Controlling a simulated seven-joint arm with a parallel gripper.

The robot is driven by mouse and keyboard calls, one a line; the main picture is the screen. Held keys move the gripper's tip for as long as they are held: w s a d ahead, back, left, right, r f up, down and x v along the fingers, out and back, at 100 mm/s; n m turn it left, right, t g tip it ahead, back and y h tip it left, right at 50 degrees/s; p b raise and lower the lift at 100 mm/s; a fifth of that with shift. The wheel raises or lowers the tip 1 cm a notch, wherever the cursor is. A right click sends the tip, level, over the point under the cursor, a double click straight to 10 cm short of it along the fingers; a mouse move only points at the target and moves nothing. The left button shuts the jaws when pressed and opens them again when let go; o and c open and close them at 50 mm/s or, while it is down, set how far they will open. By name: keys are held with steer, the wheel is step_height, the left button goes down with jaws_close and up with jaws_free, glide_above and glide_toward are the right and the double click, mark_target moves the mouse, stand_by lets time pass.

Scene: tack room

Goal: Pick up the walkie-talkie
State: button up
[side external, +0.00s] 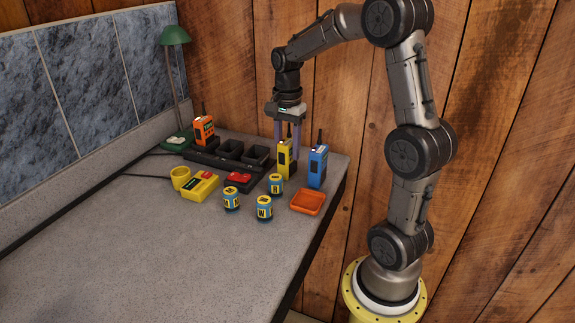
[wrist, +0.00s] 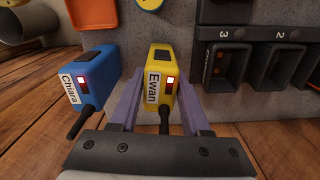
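An orange walkie-talkie (side external: 203,130) stands in the charger at the back. My gripper (side external: 286,146) points down over the yellow one, with one finger on each side of it. In the wrist view my fingers (wrist: 161,88) lie very close to its sides; I cannot tell whether they press on it.
The black charger rack (side external: 208,160) has several slots, some empty. The table's front left is clear.

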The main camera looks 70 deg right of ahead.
jaws_close()
stand_by(1.0)
